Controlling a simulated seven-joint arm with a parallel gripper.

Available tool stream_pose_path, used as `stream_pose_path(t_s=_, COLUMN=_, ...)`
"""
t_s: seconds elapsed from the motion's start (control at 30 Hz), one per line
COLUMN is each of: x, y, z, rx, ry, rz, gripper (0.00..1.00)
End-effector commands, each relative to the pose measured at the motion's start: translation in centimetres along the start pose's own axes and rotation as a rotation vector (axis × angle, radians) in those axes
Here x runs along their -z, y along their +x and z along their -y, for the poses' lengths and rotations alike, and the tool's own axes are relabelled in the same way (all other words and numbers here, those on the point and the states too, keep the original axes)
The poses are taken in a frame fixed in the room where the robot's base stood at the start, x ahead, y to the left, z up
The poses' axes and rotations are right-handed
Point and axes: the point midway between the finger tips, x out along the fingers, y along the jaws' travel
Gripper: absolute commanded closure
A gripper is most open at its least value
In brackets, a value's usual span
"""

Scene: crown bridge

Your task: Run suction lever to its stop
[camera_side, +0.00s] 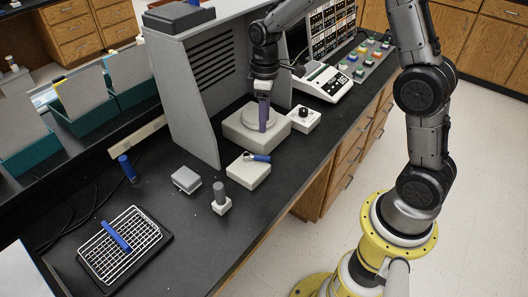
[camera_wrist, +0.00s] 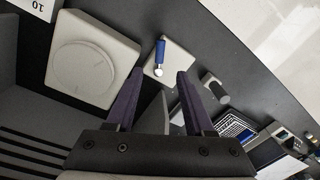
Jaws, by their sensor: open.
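The lever (camera_side: 259,158) has a blue handle and a silver end. It lies across the top of a low white box (camera_side: 247,174), near the bench's front edge. In the wrist view the lever (camera_wrist: 160,50) shows ahead, in line with the gap between my fingers. My gripper (camera_side: 263,128) points down with purple fingers, in front of or over the round disc of a larger block (camera_side: 238,135). In the wrist view my gripper (camera_wrist: 160,73) is open and empty, with its fingers apart. The lever is clear of the fingers.
A small box with a black knob (camera_side: 303,117) stands right of the block. A grey upright handle on a white base (camera_side: 221,200) and a grey box (camera_side: 186,180) stand nearby. A grey slotted panel (camera_side: 203,90) rises behind. A wire rack (camera_side: 120,243) lies front left.

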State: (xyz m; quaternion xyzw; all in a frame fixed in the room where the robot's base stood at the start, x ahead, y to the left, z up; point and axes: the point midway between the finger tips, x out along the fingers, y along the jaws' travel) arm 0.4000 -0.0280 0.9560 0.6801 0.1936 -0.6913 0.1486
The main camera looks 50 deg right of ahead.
Motion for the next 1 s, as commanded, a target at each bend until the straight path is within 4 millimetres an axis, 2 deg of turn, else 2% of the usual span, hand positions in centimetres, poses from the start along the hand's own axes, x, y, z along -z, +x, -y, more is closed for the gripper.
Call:
stream_pose_path(t_s=0.4, x=-0.1, y=8.1, z=0.1, rx=0.003, ry=-0.001, rz=0.005, gripper=0.47)
stream_pose_path(t_s=0.6, x=-0.1, y=11.0, z=0.1, rx=0.002, ry=-0.001, rz=0.003, gripper=0.47)
stream_pose_path(t_s=0.8, x=0.0, y=12.2, z=0.1, rx=0.0, ry=-0.001, rz=0.0, gripper=0.47)
stream_pose_path(t_s=1.0, x=0.0, y=12.3, z=0.1, rx=0.0, ry=-0.001, rz=0.0, gripper=0.47)
